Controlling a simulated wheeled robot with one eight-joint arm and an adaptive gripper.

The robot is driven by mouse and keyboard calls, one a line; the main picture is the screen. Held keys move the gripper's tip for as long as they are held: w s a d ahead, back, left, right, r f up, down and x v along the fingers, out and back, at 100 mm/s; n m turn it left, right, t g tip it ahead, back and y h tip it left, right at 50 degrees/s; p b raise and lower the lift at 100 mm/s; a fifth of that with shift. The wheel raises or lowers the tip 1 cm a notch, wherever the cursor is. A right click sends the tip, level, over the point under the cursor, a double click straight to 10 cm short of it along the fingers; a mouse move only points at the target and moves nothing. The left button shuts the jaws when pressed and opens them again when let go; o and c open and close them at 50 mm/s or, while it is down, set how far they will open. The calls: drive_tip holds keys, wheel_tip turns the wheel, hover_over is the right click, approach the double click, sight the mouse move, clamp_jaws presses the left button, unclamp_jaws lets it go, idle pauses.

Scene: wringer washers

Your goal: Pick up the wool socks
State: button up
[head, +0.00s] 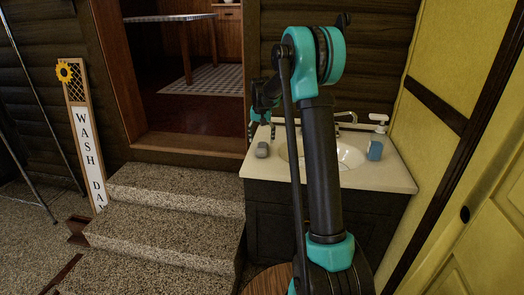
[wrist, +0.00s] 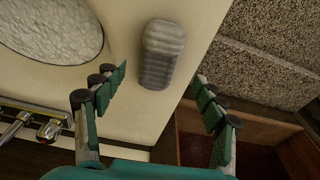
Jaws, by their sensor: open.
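The wool socks look like a grey, ribbed, rounded bundle (wrist: 162,54) lying on the cream sink counter in the wrist view. In the head view the bundle (head: 262,149) sits near the counter's left edge, left of the basin. My gripper (wrist: 160,80) is open, with one finger on each side of the lower end of the bundle in the picture. No contact shows. In the head view my gripper (head: 262,127) hangs above the bundle, partly hidden by my arm.
The counter (head: 398,180) holds a basin (head: 350,155), a faucet (head: 345,116), a white pump bottle (head: 379,122) and a blue item (head: 375,150). Speckled steps (head: 170,190) lead to a doorway on the left. A yellow wall (head: 460,80) bounds the right.

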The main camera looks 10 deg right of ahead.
sight(262, 146)
drive_tip(key=shift+w+d+f, duration=0.15)
drive_tip(key=shift+w+f, duration=0.05)
drive_tip(key=shift+f, duration=1.1)
drive_tip(key=shift+w+d+f, duration=0.1)
drive_tip(key=shift+w+f, duration=0.1)
drive_tip(key=shift+f, duration=1.05)
drive_tip(key=c, duration=1.3)
drive_tip(key=shift+o, duration=0.2)
